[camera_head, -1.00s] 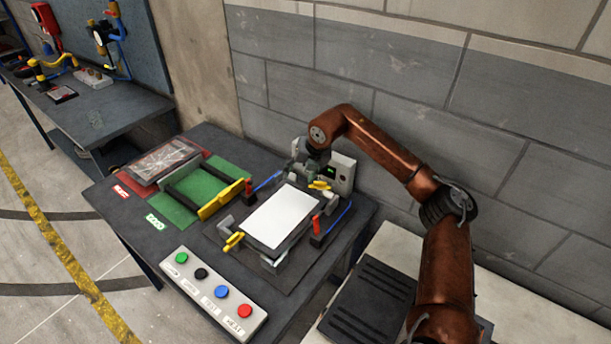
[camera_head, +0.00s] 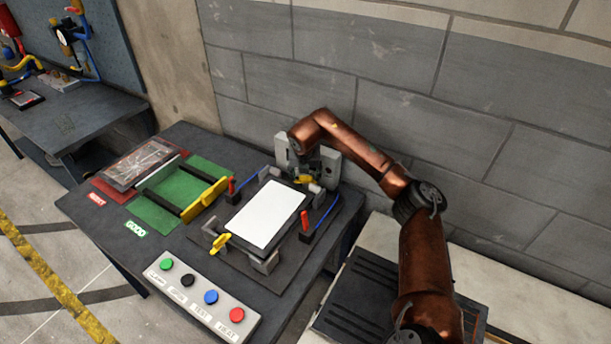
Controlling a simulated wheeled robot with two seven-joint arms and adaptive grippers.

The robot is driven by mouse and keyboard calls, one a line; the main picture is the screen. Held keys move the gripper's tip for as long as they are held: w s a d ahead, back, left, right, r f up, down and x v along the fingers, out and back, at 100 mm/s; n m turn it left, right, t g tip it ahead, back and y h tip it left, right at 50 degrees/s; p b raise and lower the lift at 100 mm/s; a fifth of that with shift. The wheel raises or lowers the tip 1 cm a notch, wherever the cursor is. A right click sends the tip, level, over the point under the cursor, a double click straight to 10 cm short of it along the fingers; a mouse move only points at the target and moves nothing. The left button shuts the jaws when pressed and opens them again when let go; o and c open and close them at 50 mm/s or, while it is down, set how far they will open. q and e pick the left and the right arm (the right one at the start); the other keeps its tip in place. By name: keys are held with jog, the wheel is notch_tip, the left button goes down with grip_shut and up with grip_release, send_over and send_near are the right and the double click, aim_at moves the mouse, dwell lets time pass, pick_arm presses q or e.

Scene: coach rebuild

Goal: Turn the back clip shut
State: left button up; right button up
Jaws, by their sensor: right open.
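The back clip (camera_head: 303,180) is a small yellow lever at the far edge of the fixture (camera_head: 213,262). A white-faced tablet-like panel (camera_head: 266,214) lies in the fixture. My right gripper (camera_head: 306,172) points down just above the back clip; the jaws are small and partly hidden by the wrist. I cannot tell whether they touch the clip. A second yellow clip (camera_head: 219,244) sits at the fixture's front left. My left gripper is out of view.
A grey box (camera_head: 329,171) stands behind my gripper against the block wall. Red-handled posts (camera_head: 306,222) flank the panel. A green tray (camera_head: 160,216) and red tray (camera_head: 110,184) lie left. A button panel (camera_head: 205,298) sits in front.

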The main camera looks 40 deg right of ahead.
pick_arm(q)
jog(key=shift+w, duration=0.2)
pick_arm(e)
jog(key=shift+c, duration=0.4)
jog(key=shift+c, duration=0.9)
jog(key=c, duration=0.9)
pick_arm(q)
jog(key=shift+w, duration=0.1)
